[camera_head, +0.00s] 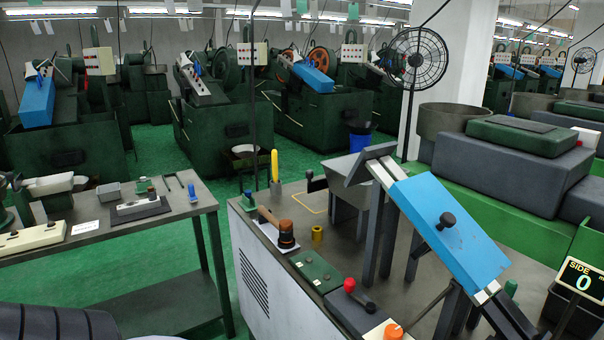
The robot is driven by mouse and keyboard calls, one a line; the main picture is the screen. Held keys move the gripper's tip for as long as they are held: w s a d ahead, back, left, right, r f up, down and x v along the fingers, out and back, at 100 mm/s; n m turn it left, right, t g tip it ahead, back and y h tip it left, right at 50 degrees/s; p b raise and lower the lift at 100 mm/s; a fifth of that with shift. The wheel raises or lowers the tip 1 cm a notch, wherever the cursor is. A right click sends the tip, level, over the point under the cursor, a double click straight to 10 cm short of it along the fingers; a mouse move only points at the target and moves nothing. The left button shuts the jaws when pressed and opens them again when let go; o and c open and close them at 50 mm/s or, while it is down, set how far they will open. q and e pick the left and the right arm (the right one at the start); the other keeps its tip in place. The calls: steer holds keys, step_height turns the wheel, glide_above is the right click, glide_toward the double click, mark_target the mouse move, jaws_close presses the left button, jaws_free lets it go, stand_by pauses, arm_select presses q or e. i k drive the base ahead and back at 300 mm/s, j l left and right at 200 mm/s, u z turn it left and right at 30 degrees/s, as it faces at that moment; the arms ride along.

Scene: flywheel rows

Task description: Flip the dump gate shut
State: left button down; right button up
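A sloping chute with a blue cover (452,232) stands on the right of the near machine top, on dark grey legs. A black knob (446,220) sits on the cover. At the chute's upper left end a dark grey flap (370,162) is tilted up, above a grey bin (345,187). I cannot tell for sure which of these parts is the dump gate. Neither of my grippers shows in the head view.
The machine top (312,202) also carries a wooden-handled lever (277,222), a red-knobbed lever (352,288), an orange knob (393,330) and a yellow cylinder (317,233). A "SIDE 0" display (580,278) stands at right. A workbench (150,228) is at left.

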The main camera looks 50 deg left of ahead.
mark_target(319, 184)
steer(key=i+j, duration=0.1)
steer(key=j, duration=0.9)
steer(key=i+j+z, duration=0.1)
steer(key=j, duration=0.85)
